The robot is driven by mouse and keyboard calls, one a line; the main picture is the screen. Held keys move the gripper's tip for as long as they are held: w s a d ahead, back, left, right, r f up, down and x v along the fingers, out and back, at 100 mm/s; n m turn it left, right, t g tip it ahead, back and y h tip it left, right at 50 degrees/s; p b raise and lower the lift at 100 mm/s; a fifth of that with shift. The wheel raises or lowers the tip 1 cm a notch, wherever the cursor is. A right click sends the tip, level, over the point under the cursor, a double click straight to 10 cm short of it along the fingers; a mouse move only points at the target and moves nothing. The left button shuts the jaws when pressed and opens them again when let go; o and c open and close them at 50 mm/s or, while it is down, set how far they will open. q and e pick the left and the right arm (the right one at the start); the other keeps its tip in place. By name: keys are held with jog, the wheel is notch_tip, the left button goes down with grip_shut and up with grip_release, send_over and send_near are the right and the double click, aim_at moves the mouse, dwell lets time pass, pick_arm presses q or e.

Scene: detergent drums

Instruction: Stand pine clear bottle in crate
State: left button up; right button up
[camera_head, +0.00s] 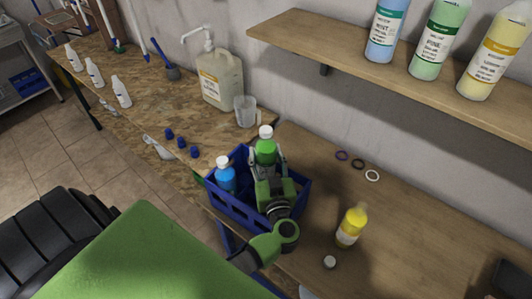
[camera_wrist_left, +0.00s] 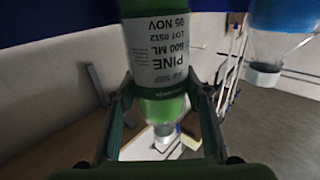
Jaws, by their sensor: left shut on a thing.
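The pine bottle (camera_head: 265,150) is green with a white cap and stands roughly upright. My left gripper (camera_head: 268,170) is shut on it, with a finger on each side. In the left wrist view the fingers (camera_wrist_left: 162,100) close around the bottle (camera_wrist_left: 155,50) near its PINE label, and its cap points down in the picture. The blue crate (camera_head: 237,209) lies under the gripper. The bottle's lower part is hidden in the head view, so I cannot tell whether it touches the crate floor. My right gripper is not in view.
A blue bottle (camera_head: 225,176) with a white cap stands in the crate's left part. A yellow bottle (camera_head: 351,226) stands right of the crate, near a white cap (camera_head: 329,262). A clear jug (camera_head: 245,111) and beige canister (camera_head: 220,82) stand behind.

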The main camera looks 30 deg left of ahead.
pick_arm(q)
jog(key=shift+f+b, duration=0.85)
jog(key=shift+f, duration=0.85)
jog(key=shift+p, duration=0.45)
